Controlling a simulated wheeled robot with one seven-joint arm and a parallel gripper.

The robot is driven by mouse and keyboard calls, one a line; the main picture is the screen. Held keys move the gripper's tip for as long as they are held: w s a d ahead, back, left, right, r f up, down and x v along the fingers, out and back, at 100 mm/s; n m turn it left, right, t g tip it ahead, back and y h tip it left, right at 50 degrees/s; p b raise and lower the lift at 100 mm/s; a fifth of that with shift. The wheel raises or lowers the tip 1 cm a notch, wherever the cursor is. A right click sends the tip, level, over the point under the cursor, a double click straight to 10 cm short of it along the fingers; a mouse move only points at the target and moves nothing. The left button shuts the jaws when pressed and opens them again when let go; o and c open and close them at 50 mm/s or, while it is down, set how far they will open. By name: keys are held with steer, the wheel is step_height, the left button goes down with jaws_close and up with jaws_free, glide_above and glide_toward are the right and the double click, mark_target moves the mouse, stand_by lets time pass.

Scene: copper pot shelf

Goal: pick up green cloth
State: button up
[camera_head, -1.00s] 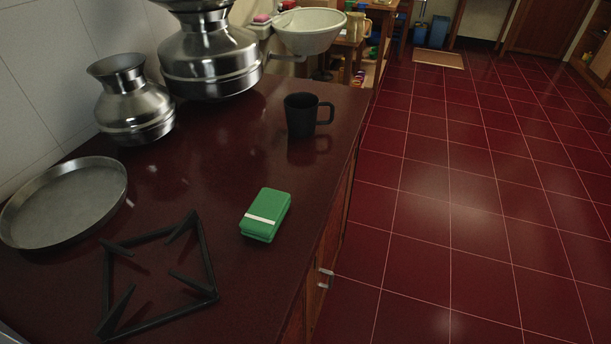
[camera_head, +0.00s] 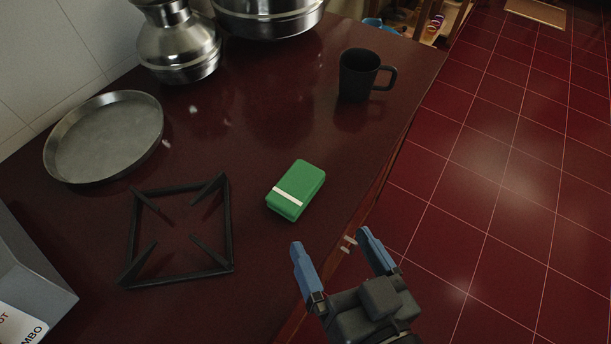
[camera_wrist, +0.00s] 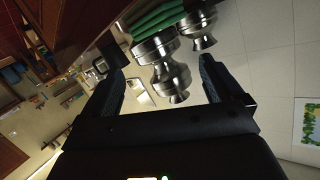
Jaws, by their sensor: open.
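The green cloth (camera_head: 299,186) is a folded block with a white band, lying flat on the dark red counter near its right edge. In the wrist view a green layered thing shows at the top (camera_wrist: 156,18), probably the same cloth. My gripper (camera_head: 332,244) has blue fingers spread wide and nothing between them. In the head view it appears below and a little right of the cloth, by the counter's front edge, apart from the cloth. The wrist view also shows both fingers apart (camera_wrist: 165,75).
A black pot stand (camera_head: 230,245) lies left of the cloth. A dark mug (camera_head: 357,76) stands behind it. A round metal tray (camera_head: 105,135) and metal pots (camera_head: 178,45) stand at the back left. A grey box (camera_head: 30,290) is at the lower left. Red tiled floor (camera_head: 500,170) is clear.

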steer(key=w+a+r+n+g+y, duration=0.35)
steer(key=w+a+r+n, duration=0.2)
steer(key=a, duration=0.35)
steer(key=w+a+r+n+g+y, duration=0.2)
steer(key=w+a+r+n+y, duration=0.3)
steer(key=a, duration=0.4)
steer(key=n+g+h, duration=0.9)
steer(key=n+h, duration=0.4)
steer(key=n, duration=0.5)
glide_above(299, 181)
steer(key=shift+m, duration=0.25)
step_height(299, 181, down, 7)
steer(key=shift+a+r, duration=0.15)
steer(key=shift+d, duration=0.25)
steer(key=shift+f+p, duration=0.55)
steer(key=shift+f, duration=3.35)
